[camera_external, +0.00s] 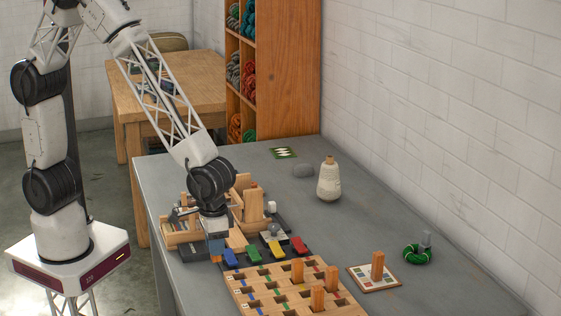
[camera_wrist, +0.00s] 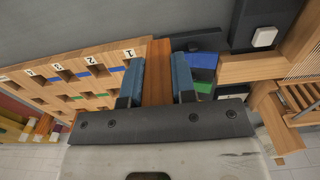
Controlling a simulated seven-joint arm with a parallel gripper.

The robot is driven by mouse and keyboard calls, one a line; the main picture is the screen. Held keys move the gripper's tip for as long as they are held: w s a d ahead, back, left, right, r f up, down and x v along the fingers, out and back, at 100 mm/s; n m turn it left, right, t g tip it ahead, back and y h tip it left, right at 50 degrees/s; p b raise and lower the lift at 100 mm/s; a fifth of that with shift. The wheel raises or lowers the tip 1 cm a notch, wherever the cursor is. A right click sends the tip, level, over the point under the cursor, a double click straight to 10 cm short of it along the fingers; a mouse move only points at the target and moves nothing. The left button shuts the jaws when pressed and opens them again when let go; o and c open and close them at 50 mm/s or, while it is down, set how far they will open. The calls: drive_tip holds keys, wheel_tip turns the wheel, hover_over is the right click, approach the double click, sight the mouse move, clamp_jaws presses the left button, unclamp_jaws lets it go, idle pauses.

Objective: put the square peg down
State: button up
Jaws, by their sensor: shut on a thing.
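My gripper (camera_wrist: 158,82) is shut on the square peg (camera_wrist: 160,62), a plain orange-brown wooden bar between two blue finger pads. In the external view my gripper (camera_external: 215,248) is low at the left side of the table, and the held peg is mostly hidden there. The wooden board (camera_wrist: 112,58) with square holes, numbers and coloured strips lies left of the held peg in the wrist view; the board (camera_external: 260,287) is at the front in the external view. Several similar pegs (camera_external: 297,270) stand upright in it. I cannot tell whether the held peg touches anything.
Blue, green, yellow and red blocks (camera_external: 277,249) lie on a dark tray beside my gripper. Wooden boxes (camera_external: 182,232) stand behind it. A small square plate (camera_external: 390,283) holds an upright peg. A green wool ring (camera_external: 417,254) and cream cone (camera_external: 329,182) stand right.

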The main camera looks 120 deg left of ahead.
drive_tip(key=shift+w, duration=0.15)
drive_tip(key=w+a+n, duration=0.2)
drive_tip(key=w, duration=0.1)
drive_tip(key=w+a+n, duration=0.2)
drive_tip(key=w+n, duration=0.1)
drive_tip(key=w+a+n, duration=0.2)
drive_tip(key=w+n, duration=0.1)
drive_tip(key=w, duration=0.1)
drive_tip(key=shift+a+r, duration=0.2)
drive_tip(key=shift+a, duration=0.1)
drive_tip(key=w+a+n, duration=0.9)
drive_tip(key=n, duration=0.1)
drive_tip(key=shift+w+a, duration=0.1)
drive_tip(key=shift+w, duration=0.25)
drive_tip(key=shift+w, duration=0.1)
approach(361, 273)
drive_tip(key=shift+w+a+f, duration=0.65)
drive_tip(key=shift+w+a, duration=0.1)
drive_tip(key=shift+w, duration=0.1)
drive_tip(key=shift+w+f, duration=0.1)
drive_tip(key=shift+w, duration=0.1)
drive_tip(key=shift+w+a+f, duration=0.1)
drive_tip(key=shift+f, duration=1.6)
drive_tip(key=shift+f, duration=0.15)
